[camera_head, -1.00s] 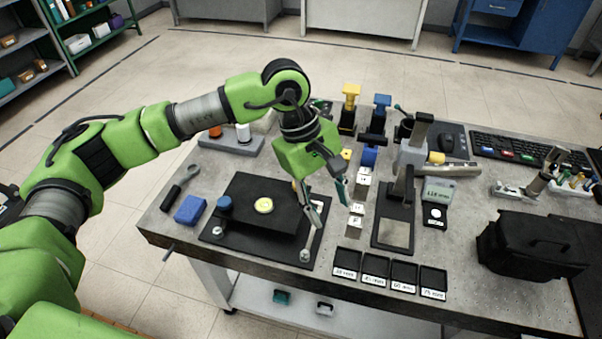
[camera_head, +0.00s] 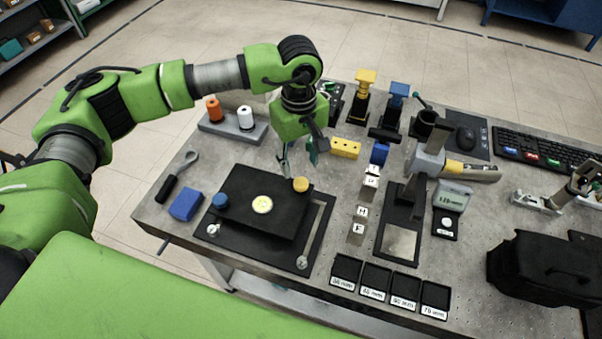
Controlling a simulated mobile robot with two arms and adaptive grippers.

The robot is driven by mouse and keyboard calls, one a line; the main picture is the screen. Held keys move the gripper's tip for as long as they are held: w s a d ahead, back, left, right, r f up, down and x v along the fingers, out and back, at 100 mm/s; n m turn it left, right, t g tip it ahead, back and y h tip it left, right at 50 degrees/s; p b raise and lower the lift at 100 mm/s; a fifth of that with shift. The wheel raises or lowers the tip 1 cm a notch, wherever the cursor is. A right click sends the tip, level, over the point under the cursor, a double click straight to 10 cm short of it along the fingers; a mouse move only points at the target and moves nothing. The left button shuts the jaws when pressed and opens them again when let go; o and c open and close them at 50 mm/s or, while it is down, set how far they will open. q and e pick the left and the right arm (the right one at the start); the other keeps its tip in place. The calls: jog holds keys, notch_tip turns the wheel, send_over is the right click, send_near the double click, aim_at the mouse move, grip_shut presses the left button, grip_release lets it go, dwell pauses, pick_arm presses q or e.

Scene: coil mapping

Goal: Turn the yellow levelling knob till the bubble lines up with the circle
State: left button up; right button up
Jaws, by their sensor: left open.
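A black levelling plate (camera_head: 245,222) sits on a black base (camera_head: 322,218) at the left of the bench. The yellow levelling knob (camera_head: 301,184) is at its far right corner, and a blue knob (camera_head: 220,200) is at its left. The round yellow bubble level (camera_head: 262,204) is on top of the plate. The bubble and circle are too small to tell apart. My right gripper is not in view.
A blue block (camera_head: 186,204) and a wrench (camera_head: 177,177) lie left of the plate. Spools (camera_head: 245,118) stand on a grey holder behind. Several labelled cubes (camera_head: 357,232), black trays (camera_head: 404,287) and a black stand (camera_head: 402,218) are to the right. A black case (camera_head: 540,250) is farther right.

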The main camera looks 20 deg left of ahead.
aim_at(301, 182)
pick_arm(q)
jog(key=f+p, duration=0.1)
jog(key=f, duration=0.6)
jog(key=shift+w+p, duration=0.2)
jog(key=shift+p, duration=0.15)
jog(key=shift+f, duration=0.25)
jog(key=c, duration=1.1)
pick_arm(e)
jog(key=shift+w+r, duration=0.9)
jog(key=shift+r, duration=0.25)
